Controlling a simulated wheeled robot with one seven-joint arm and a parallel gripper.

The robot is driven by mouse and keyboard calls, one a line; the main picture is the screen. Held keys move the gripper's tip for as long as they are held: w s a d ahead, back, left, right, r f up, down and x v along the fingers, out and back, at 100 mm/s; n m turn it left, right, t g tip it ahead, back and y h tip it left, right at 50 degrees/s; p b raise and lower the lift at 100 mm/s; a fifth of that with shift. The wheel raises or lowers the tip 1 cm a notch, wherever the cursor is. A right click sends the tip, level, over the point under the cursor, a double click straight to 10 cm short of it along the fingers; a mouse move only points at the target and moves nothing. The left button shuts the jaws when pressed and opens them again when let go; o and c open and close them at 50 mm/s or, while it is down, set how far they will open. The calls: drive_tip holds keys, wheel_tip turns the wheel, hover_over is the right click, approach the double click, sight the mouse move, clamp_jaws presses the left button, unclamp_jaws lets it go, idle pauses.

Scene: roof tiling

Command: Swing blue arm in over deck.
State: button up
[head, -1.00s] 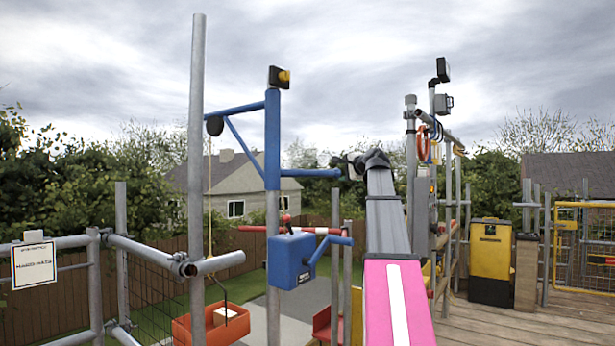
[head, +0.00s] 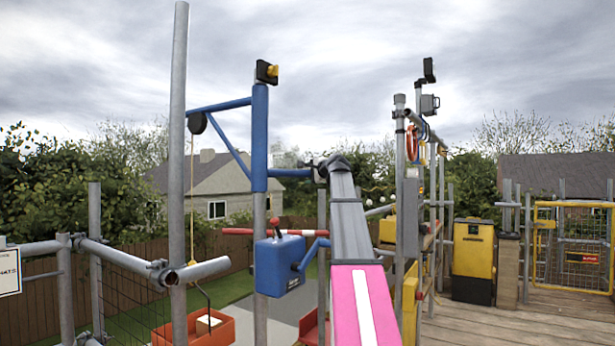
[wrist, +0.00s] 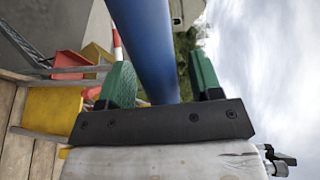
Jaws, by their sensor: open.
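The blue arm (head: 220,105) of the hoist reaches left from the top of a blue sleeve (head: 260,140) on a grey post, with a diagonal brace under it. A black pulley (head: 197,123) and a yellow rope hang from its outer end. A short blue bar (head: 290,172) sticks out right from the sleeve. My gripper (head: 322,167) is at the right end of this bar. In the wrist view, the blue tube (wrist: 145,35) runs between the two green fingers of my open gripper (wrist: 162,75). Gaps show beside the tube, clearest at the right finger.
A blue winch box (head: 280,265) with a crank is on the post below. An orange tub (head: 222,329) with a carton sits low at left. A tall grey pole (head: 178,190) stands left. The wooden deck (head: 470,325) is at right, with a yellow bin (head: 472,250) and yellow gate (head: 572,245).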

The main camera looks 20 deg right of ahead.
drive_tip(key=shift+x, duration=0.9)
drive_tip(key=shift+s, duration=0.1)
clamp_jaws()
